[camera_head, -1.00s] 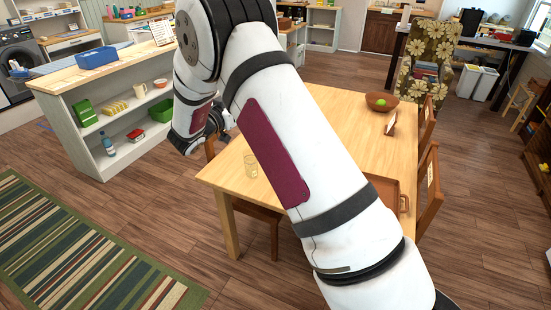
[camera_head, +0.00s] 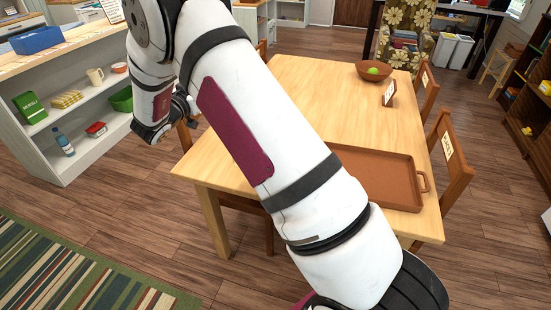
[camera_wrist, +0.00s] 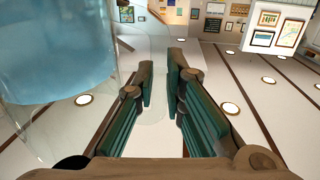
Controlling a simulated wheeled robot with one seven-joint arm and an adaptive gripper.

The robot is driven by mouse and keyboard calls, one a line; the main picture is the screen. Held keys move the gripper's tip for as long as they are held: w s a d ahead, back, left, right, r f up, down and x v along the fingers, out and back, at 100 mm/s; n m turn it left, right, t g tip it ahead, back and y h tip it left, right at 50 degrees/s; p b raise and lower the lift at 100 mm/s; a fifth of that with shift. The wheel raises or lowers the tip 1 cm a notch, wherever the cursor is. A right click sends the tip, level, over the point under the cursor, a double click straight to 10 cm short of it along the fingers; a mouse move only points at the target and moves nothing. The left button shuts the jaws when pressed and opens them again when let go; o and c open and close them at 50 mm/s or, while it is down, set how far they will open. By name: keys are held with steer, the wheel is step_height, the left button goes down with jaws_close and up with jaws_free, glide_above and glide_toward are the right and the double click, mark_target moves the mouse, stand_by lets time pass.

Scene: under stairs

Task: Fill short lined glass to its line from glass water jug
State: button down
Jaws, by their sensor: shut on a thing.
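The glass water jug (camera_wrist: 60,50) fills the left of the wrist view, with pale blue water inside clear walls. My gripper (camera_wrist: 162,85) has its two teal-padded fingers shut on a clear part of the jug that looks like its handle. In the head view my gripper (camera_head: 187,108) is partly hidden behind my arm, beyond the table's left edge, and I cannot make out the jug there. The short lined glass is not visible in either current view; my arm covers part of the table.
The wooden table (camera_head: 310,95) holds a brown tray (camera_head: 380,170), a bowl (camera_head: 373,71) with a green fruit, and a small card stand (camera_head: 389,94). Chairs stand around it, one at the right (camera_head: 450,165). A white shelf (camera_head: 75,110) stands at left, with open floor between.

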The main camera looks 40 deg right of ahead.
steer(key=w+f+b, duration=0.5)
steer(key=f+b, duration=0.4)
steer(key=shift+f, duration=0.3)
steer(key=s+d+r+m+y+p, duration=0.1)
steer(key=s+d+r+m+p, duration=0.2)
steer(key=m, duration=0.5)
steer(key=shift+s+d+r, duration=0.45)
steer(key=shift+s+r, duration=0.65)
steer(key=shift+r, duration=0.8)
steer(key=shift+s, duration=0.1)
steer(key=shift+s+d+r+m+y+b, duration=0.1)
steer(key=shift+s+d+m+y+b, duration=0.3)
steer(key=shift+m, duration=0.6)
stand_by(2.3)
stand_by(0.7)
